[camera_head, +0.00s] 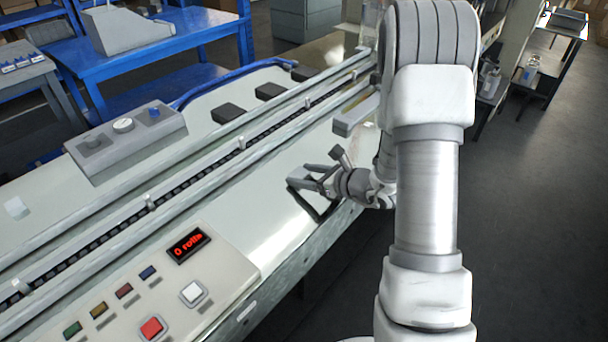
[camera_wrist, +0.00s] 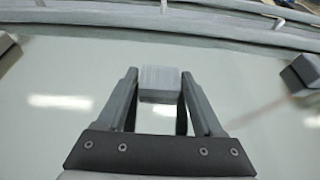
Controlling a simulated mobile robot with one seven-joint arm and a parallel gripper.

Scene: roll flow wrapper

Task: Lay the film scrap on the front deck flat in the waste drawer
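My gripper (camera_head: 310,178) is low over the pale front deck (camera_head: 262,185). In the wrist view its two dark fingers (camera_wrist: 160,84) stand apart. A small grey block with a finely streaked top (camera_wrist: 160,78) fills the gap at the fingertips, its sides against both fingers. I cannot tell for sure whether this block is the film scrap. No separate sheet of film shows clearly. A faint pinkish streak lies on the deck at the right of the wrist view. I cannot make out the waste drawer in either view.
A control panel with buttons and a red display (camera_head: 188,245) is at the front left. A rail and chain channel (camera_head: 195,175) runs along the machine behind the deck. A grey block (camera_head: 355,115) stands on the deck beyond my gripper. The floor is right of the machine.

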